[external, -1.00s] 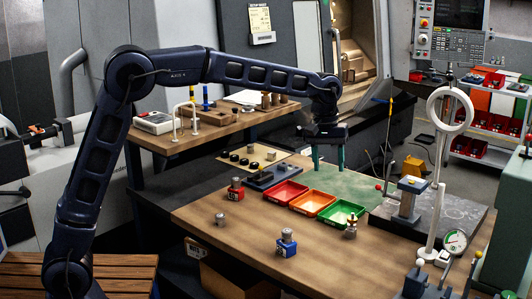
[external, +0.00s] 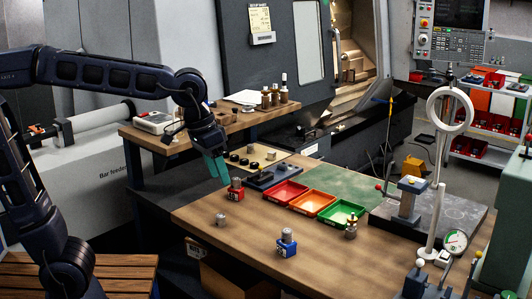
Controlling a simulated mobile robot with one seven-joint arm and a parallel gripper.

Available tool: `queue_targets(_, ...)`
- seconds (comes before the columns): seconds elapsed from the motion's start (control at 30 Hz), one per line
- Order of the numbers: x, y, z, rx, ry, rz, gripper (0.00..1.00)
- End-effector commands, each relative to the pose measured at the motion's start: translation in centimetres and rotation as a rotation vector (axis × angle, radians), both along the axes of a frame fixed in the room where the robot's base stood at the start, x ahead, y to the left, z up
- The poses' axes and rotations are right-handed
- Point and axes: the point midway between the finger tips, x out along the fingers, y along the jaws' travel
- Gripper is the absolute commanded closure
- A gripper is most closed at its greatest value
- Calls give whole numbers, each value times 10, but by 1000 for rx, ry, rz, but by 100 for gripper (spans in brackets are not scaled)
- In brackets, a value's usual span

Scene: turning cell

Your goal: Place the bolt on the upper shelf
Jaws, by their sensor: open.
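My gripper (external: 217,168) has green fingers pointing down over the left back part of the bench. It is apart and empty, just above and left of a red block with a metal cylinder on top (external: 236,190). I cannot tell for certain which small part is the bolt. A small grey metal piece (external: 221,220) stands on the bare wood, and a brass-coloured piece (external: 351,228) stands beside the green bin. The upper shelf (external: 237,123) is the raised wooden board at the back left. My wrist hides part of it.
Red (external: 277,194), orange (external: 312,203) and green (external: 342,213) bins sit mid-bench. A blue block with a cylinder (external: 287,243) stands in front. Several holders (external: 268,99) and a white box (external: 153,122) occupy the shelf. A ring stand (external: 437,185) rises at right.

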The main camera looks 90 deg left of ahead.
Motion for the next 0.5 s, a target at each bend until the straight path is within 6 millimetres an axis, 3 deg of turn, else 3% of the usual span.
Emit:
queue_targets(0.03,-17,-6,-3,11,-13,-33,47)
queue_targets(0.3,-98,-28,-34,80,-68,-217,47)
queue_targets(0.5,-147,-37,-63,128,-104,-337,47)
